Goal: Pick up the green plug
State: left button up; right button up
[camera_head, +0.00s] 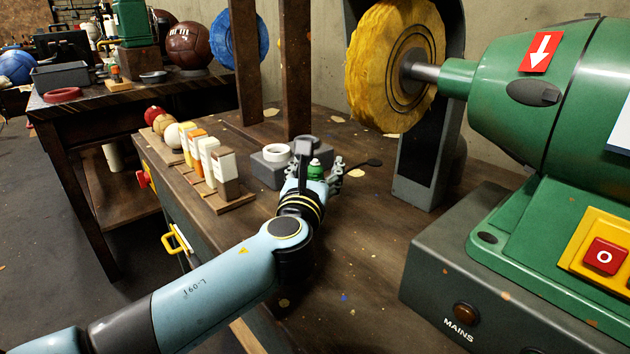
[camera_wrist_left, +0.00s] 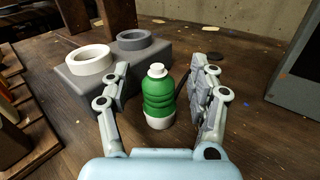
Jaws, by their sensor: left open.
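The green plug (camera_wrist_left: 158,98) looks like a small green bottle with a white cap and white base. It stands upright on the wooden bench in the left wrist view, between the two fingers of my left gripper (camera_wrist_left: 158,92). The gripper is open, with gaps showing on both sides of the plug. In the head view the plug (camera_head: 315,170) is partly hidden by my gripper (camera_head: 318,172) and wrist. My right gripper is not in view.
A grey block (camera_wrist_left: 75,78) with a white ring (camera_wrist_left: 90,60) and a grey ring (camera_wrist_left: 133,40) stands just behind and left of the plug. A rack of small boxes (camera_head: 226,172) is at left. A green buffing machine (camera_head: 540,110) with a yellow wheel (camera_head: 375,65) stands at right.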

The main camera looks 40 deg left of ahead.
pick_arm(q)
grip_shut()
jog(key=shift+f, duration=0.15)
dwell(0.9)
